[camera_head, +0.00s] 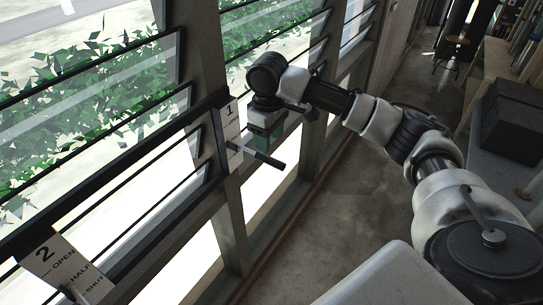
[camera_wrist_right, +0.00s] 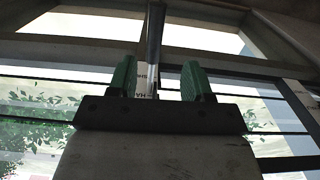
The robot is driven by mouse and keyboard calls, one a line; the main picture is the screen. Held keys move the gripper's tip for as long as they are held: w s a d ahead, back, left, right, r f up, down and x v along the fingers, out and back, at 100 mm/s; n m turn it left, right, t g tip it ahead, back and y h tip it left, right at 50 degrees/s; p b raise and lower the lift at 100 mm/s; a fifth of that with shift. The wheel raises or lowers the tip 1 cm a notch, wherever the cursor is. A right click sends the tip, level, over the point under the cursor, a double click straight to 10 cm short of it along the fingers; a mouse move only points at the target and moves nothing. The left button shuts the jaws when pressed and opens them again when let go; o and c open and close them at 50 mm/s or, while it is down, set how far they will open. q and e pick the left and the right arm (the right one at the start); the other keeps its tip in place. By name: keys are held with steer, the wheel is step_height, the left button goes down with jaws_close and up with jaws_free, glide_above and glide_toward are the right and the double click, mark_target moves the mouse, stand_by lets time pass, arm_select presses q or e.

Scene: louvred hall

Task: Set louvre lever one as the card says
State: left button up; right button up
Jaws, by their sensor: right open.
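The card marked 1 (camera_head: 231,112) is fixed to a window post in the head view; its lower words are partly hidden or too small to read. Louvre lever one (camera_head: 270,159) sticks out from this card, its dark handle pointing right and slightly down. My right gripper (camera_head: 266,140) hangs at the lever, fingers pointing down. In the right wrist view the green fingers (camera_wrist_right: 157,82) stand apart, with the lever (camera_wrist_right: 154,45) between them and gaps on both sides. The jaws are open. My left gripper is out of view.
A second card (camera_head: 62,262) at lower left reads 2, OPEN, HALF, SHUT, with its own lever partly visible. Glass louvre slats (camera_head: 130,110) line the wall, foliage behind. A dark box (camera_head: 512,120) sits on a bench at right. The floor (camera_head: 370,190) along the windows is clear.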

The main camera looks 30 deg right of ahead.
mark_target(271, 158)
steer(key=shift+w+d+r, duration=0.15)
steer(key=shift+d+r, duration=0.25)
steer(key=shift+d, duration=0.1)
steer(key=shift+a+f, duration=0.1)
steer(key=shift+f, duration=4.7)
jaws_close()
